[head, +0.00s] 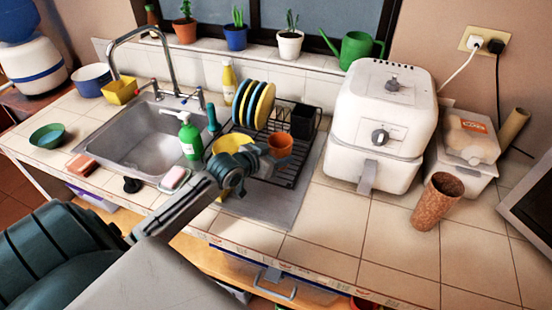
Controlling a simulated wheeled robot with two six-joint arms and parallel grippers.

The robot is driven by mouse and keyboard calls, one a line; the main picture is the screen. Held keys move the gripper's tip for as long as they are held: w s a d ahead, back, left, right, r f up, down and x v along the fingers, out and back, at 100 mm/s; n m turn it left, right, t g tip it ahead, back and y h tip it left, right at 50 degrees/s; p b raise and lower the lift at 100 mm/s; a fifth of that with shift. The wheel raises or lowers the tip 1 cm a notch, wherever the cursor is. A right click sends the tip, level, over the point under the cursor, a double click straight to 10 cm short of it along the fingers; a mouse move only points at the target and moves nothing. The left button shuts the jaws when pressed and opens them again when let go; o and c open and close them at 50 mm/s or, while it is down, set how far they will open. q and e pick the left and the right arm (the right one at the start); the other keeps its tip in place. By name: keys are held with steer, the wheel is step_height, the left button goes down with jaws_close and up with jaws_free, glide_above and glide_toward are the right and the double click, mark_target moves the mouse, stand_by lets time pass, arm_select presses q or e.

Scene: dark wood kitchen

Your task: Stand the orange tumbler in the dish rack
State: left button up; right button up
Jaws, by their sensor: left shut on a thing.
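The orange tumbler (280,146) is in the head view, just right of my left gripper (264,154). My left gripper is shut on it and holds it over the front part of the black wire dish rack (292,170). The tumbler looks roughly upright, with its open top showing. I cannot tell whether its base touches the rack. The gripper's fingertips are partly hidden by its wrist and the tumbler. My right gripper is not in view.
Yellow and blue plates (254,105) stand at the back left of the rack. A black cutlery holder (303,121) is at its back right. A yellow bowl (231,143) sits behind my wrist. A white air fryer (381,125) stands to the right, beside a brown cup (437,202).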

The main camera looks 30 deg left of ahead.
arm_select(q)
step_height(320, 180, down, 2)
steer(key=shift+f, duration=0.2)
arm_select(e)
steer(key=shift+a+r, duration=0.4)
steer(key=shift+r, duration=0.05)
arm_select(q)
steer(key=shift+f, duration=0.15)
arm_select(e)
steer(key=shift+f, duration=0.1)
arm_select(q)
steer(key=o, duration=1.1)
steer(key=shift+c, duration=0.2)
steer(key=shift+s+r, duration=0.15)
steer(key=shift+r, duration=0.05)
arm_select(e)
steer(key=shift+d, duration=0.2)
